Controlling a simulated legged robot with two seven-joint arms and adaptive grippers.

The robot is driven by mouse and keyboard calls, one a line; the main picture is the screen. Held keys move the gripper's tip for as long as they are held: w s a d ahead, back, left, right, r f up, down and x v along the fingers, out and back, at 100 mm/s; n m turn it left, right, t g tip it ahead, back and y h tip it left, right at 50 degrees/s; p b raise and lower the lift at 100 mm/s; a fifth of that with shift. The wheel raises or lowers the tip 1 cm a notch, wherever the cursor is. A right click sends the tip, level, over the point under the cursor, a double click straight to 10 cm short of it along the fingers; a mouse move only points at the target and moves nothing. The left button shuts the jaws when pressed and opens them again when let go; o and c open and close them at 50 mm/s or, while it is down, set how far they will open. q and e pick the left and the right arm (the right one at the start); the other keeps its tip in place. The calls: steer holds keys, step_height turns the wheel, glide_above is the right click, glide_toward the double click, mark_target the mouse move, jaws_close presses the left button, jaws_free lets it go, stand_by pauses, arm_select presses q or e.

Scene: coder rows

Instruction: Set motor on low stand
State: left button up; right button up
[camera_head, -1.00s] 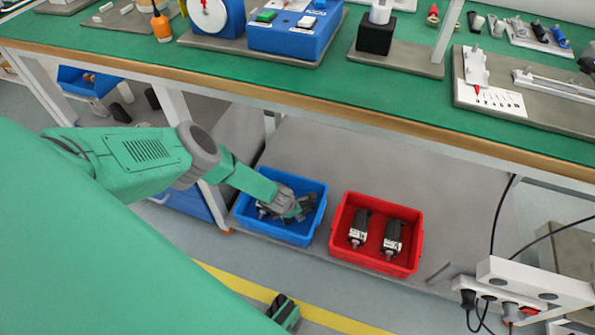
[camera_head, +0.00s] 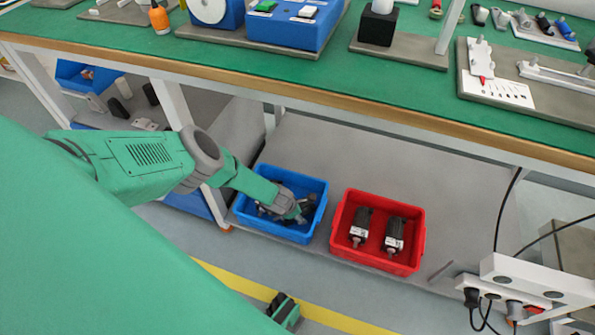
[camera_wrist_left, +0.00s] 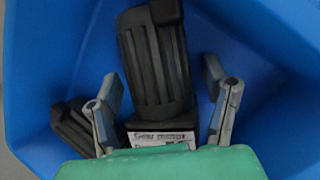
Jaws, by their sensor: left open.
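My left gripper (camera_head: 291,210) reaches down into the blue bin (camera_head: 262,229) under the bench. In the left wrist view the gripper (camera_wrist_left: 164,82) is open, with one finger on each side of a dark ribbed motor (camera_wrist_left: 156,62) with a white label. I cannot tell whether the fingers touch it. A second dark part (camera_wrist_left: 72,128) lies to its left, partly behind the left finger. Two more motors, a left one (camera_head: 360,226) and a right one (camera_head: 394,235), lie in the red bin (camera_head: 345,249). I cannot make out which item is the low stand.
The green bench top (camera_head: 330,70) with its wooden edge runs above the bins. It carries a black block (camera_head: 377,27) on a grey plate, a blue box (camera_head: 297,32) and a board with small parts. A white power strip (camera_head: 535,285) with cables is at lower right.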

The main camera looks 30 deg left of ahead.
arm_select(q)
steer(key=p+v, duration=0.8)
steer(key=v, duration=0.2)
steer(key=shift+s+r, duration=0.2)
steer(key=shift+r, duration=0.2)
steer(key=shift+s+r+p, duration=0.25)
steer(key=shift+r+p, duration=0.2)
steer(key=shift+s+a, duration=0.1)
